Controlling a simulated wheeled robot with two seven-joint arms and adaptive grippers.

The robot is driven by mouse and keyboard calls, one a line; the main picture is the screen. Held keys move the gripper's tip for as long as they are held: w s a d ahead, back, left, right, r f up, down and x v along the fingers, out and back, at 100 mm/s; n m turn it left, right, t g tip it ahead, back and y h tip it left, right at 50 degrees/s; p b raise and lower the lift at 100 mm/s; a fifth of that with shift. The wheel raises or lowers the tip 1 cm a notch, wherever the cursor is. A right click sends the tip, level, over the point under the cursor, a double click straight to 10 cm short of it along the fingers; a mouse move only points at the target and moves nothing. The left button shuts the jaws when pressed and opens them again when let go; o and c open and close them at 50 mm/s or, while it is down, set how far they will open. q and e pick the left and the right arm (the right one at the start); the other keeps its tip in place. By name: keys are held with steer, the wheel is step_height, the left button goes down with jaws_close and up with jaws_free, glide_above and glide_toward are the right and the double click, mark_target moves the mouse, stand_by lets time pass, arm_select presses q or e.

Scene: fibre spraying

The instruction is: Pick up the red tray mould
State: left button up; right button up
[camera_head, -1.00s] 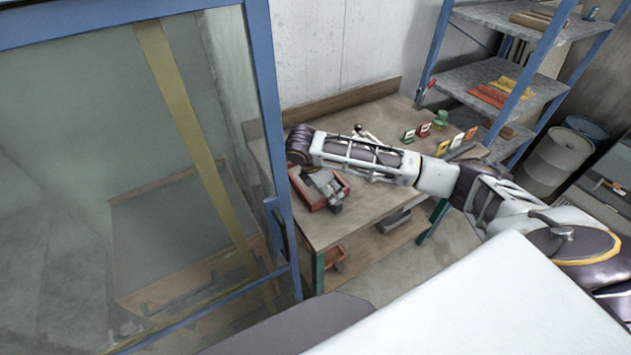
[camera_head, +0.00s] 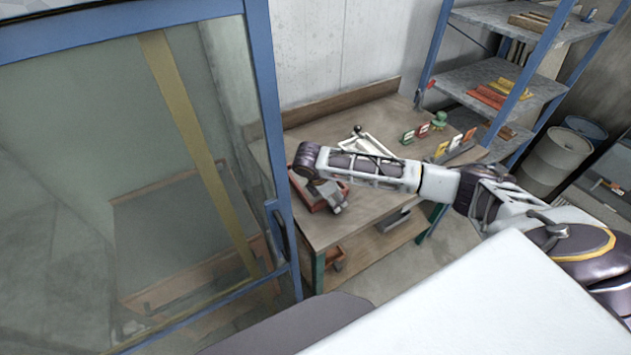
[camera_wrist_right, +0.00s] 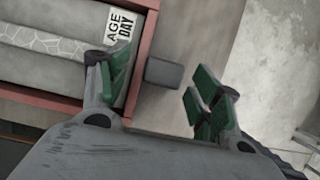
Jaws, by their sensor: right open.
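The red tray mould (camera_head: 303,195) sits on the workbench near its left end, partly hidden by my right gripper in the head view. My right gripper (camera_wrist_right: 158,80) is open, with green finger pads. The handle lies between its fingers in the picture, one finger overlapping the tray's side and the other over the bench. I cannot tell whether they touch. My left gripper is out of view.
The workbench (camera_head: 350,219) also carries a white tool-like item (camera_head: 371,143) and small coloured cards towards the right. A blue-framed glass panel (camera_head: 272,130) stands close on the left. A shelf rack (camera_head: 480,78) and barrels (camera_head: 553,160) stand on the right.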

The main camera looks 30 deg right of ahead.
steer(key=shift+x, duration=0.85)
steer(key=c, duration=0.9)
steer(key=shift+w+r, duration=0.1)
steer(key=shift+c, duration=0.9)
steer(key=shift+r, duration=0.1)
steer(key=shift+r, duration=0.7)
steer(key=shift+c, duration=1.4)
step_height(320, 180, up, 8)
steer(key=b, duration=0.1)
steer(key=shift+r, duration=0.25)
